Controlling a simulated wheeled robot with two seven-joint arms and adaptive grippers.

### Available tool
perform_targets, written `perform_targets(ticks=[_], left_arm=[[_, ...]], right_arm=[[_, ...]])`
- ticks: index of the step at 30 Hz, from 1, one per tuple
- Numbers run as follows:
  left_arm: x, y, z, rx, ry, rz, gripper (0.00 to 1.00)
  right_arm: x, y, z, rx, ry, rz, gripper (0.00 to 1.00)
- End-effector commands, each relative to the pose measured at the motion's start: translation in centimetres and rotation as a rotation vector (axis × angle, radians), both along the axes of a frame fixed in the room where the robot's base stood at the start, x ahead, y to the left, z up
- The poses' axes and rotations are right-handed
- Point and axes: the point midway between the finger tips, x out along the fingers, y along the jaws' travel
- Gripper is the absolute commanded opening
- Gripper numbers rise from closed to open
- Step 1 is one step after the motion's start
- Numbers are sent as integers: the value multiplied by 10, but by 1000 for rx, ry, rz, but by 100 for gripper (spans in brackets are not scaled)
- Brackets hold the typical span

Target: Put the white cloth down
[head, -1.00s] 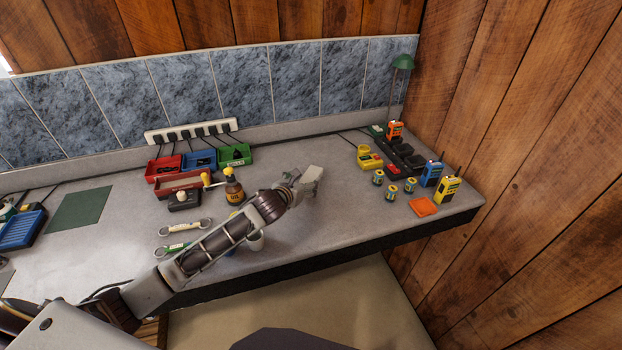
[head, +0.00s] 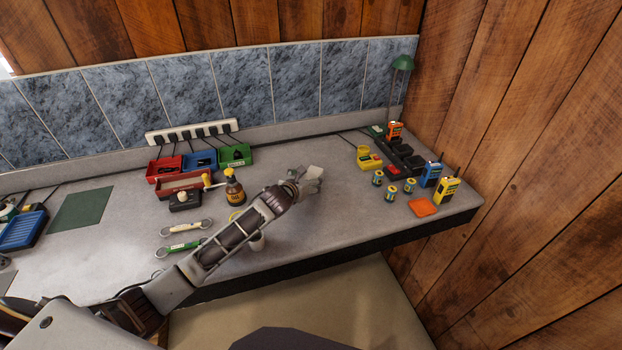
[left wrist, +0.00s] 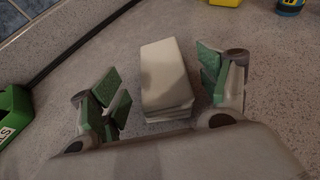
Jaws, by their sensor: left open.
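The white cloth (left wrist: 165,72) is a folded, layered block between the two fingers of my left gripper in the left wrist view. It appears to lie on the grey counter, with a gap to the finger on each side. In the head view the cloth (head: 316,172) is a small pale patch at the tip of my left arm. My left gripper (head: 309,181) is open around the cloth, its green-padded fingers spread apart. My right gripper is not in view.
On the grey counter (head: 300,235), red, blue and green bins (head: 235,155), a brown bottle (head: 234,188) and wrenches (head: 186,228) are left of the gripper. Small cans (head: 391,194), radios (head: 447,190) and an orange cloth (head: 423,207) are right. The counter between is clear.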

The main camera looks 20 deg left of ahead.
Motion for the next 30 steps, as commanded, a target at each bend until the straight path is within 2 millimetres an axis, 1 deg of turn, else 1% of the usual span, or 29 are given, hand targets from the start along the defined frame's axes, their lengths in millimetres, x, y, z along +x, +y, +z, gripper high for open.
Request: perform_targets(ticks=[3,7,23,30], left_arm=[[8,-1,-3,-1,0,0,76],[12,-2,-5,-1,0,-1,76],[13,-2,-6,1,0,-1,76],[13,-2,-6,1,0,-1,45]], right_arm=[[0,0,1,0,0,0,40],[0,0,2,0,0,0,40],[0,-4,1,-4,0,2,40],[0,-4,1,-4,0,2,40]])
